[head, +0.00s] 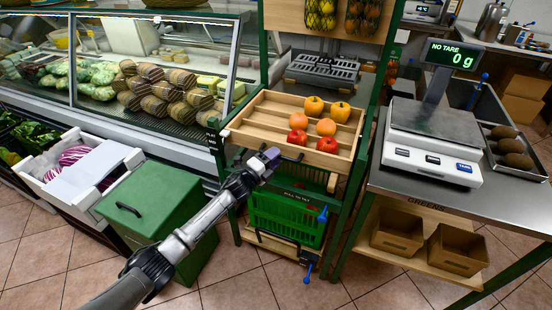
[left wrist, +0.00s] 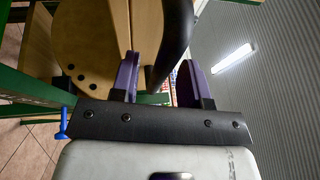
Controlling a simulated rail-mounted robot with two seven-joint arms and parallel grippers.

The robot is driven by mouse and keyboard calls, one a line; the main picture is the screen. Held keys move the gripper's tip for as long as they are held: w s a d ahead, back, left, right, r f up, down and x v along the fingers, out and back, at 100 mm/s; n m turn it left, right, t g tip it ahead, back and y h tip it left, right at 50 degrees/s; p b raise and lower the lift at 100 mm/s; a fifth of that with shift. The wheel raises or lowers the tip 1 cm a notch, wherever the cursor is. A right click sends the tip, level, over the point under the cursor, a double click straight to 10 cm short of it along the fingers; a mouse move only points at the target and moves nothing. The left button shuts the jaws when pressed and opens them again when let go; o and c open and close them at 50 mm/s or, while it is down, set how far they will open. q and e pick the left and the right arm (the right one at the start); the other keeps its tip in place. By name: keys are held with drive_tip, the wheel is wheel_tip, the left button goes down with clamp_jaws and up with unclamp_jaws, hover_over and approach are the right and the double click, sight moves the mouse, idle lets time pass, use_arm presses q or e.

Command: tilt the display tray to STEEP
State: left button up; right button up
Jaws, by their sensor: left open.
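The display tray (head: 256,136) is a light wooden slatted tray on a green frame. It leans toward me and holds orange, yellow-orange and red produce. A black handle is at its front edge, partly hidden by my gripper in the head view. My left gripper (head: 270,157) is at the tray's front edge, beside the handle. In the left wrist view, the purple fingers of my left gripper (left wrist: 157,78) are apart, and the black curved handle (left wrist: 178,35) reaches toward the gap between them. I cannot tell whether they touch it. My right gripper is not in view.
A green crate (head: 270,215) sits below the tray, under a "PULL TO TILT" label (head: 298,196). A green lidded bin (head: 155,205) stands left, beneath my left arm. A scale (head: 432,125) stands on the metal counter at right. A glass deli case (head: 150,70) is behind left.

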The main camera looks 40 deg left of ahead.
use_arm(q)
drive_tip(key=shift+w+r, duration=0.1)
drive_tip(key=shift+w, duration=0.4)
drive_tip(key=shift+c, duration=0.4)
clamp_jaws()
